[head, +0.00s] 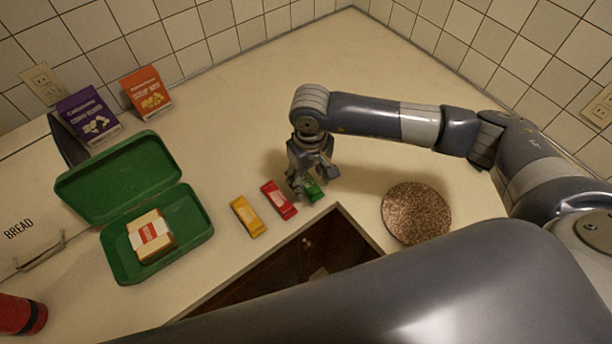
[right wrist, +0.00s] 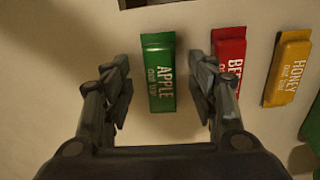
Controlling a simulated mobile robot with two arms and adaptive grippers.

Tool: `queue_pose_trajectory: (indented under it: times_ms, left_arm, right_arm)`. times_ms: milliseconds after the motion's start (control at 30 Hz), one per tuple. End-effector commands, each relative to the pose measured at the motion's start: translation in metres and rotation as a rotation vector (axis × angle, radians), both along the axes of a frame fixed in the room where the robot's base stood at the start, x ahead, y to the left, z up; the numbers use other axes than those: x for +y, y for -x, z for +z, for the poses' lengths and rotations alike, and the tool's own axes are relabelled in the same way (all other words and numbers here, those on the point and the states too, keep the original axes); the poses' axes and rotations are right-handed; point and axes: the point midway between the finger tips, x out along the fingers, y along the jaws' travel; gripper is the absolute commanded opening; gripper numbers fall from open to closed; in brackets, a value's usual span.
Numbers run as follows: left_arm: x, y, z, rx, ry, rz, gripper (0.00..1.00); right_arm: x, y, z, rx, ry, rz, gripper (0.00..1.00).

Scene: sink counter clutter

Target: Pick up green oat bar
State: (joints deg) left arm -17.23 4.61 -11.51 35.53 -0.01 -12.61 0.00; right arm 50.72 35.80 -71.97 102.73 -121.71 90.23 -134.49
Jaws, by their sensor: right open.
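The green oat bar (head: 314,191) lies on the counter beside the edge of the sink opening, partly hidden by my right gripper in the head view. In the right wrist view the green bar (right wrist: 159,72) reads "APPLE OAT BAR" and lies between the two fingers. My right gripper (head: 308,188) is open above the bar, and its fingers (right wrist: 161,88) stand apart from it on both sides. The finger on the right of the wrist view overlaps the red bar (right wrist: 230,55) in the picture. My left gripper is not in view.
The red bar (head: 279,200) and a yellow honey bar (head: 247,216) lie to the left. An open green lunch box (head: 190,222) holds a sandwich (head: 150,236). A round speckled mat (head: 416,212) lies right of the sink opening (head: 290,262).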

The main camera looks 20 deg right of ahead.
Motion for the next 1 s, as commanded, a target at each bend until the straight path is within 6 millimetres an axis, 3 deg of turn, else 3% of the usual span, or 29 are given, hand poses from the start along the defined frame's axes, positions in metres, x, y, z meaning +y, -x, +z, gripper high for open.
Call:
queue_pose_trajectory:
  times_ms: [133,367,567,1000]
  left_arm:
    - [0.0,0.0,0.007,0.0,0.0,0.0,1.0]
    - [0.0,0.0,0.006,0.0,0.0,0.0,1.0]
    - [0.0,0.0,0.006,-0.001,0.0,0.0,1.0]
    - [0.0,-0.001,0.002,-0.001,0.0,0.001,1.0]
  right_arm:
    - [0.001,0.0,-0.012,0.001,-0.001,0.001,0.53]
    - [0.001,0.0,-0.015,-0.001,-0.001,0.001,0.53]
    - [0.0,0.0,-0.015,-0.001,-0.001,0.001,0.09]
    - [0.0,-0.001,-0.012,-0.001,0.0,0.0,0.09]
